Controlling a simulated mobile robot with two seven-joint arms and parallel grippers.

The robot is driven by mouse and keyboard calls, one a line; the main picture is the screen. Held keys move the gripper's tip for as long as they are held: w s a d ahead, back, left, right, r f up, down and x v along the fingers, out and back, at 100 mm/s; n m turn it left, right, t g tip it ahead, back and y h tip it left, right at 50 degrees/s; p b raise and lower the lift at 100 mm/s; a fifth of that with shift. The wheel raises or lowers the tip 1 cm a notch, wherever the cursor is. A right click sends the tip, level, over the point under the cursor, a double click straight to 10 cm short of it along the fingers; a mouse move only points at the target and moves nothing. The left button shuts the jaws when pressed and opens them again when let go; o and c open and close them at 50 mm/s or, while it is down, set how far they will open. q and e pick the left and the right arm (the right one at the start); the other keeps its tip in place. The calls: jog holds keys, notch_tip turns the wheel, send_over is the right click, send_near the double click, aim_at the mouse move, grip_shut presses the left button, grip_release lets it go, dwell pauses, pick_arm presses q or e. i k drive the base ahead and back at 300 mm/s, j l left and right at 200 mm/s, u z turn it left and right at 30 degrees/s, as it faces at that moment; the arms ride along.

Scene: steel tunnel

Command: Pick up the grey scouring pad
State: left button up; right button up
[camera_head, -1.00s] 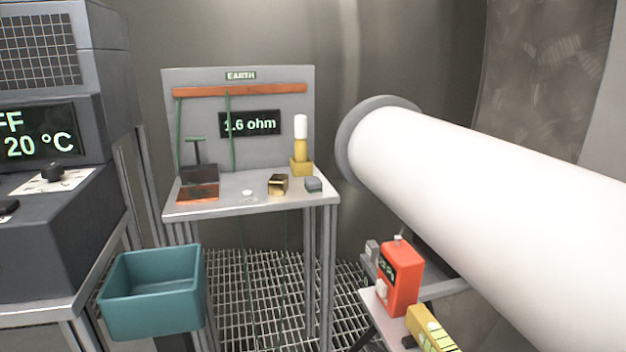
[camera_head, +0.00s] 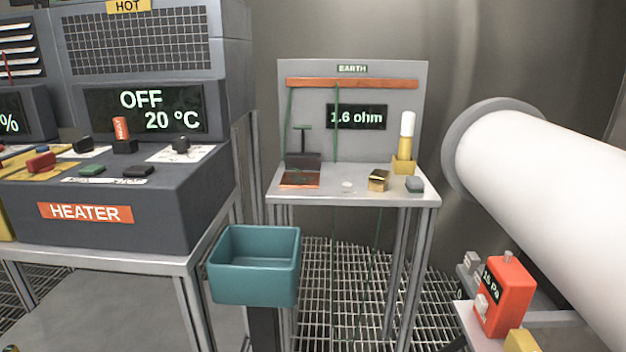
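The grey scouring pad appears to be the small grey block (camera_head: 414,185) lying on the right front part of the earth table (camera_head: 350,197). It sits to the right of a brass-coloured block (camera_head: 378,180) and in front of a yellow holder (camera_head: 404,165) with a white-topped yellow stick. Nothing covers it. Neither of my grippers shows in the head view.
A teal bin (camera_head: 254,284) stands in front of the earth table, to its left. The heater bench (camera_head: 100,215) with small tools fills the left. A large white pipe (camera_head: 550,180) and a red meter (camera_head: 503,296) are at right. The floor is grating (camera_head: 345,280).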

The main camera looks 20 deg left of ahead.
aim_at(415, 185)
jog(key=i+j, duration=0.25)
jog(key=i+j+z, duration=0.1)
jog(key=z, duration=0.35)
jog(key=i+j+z, duration=0.1)
jog(key=j+z, duration=0.15)
jog(key=z, duration=0.25)
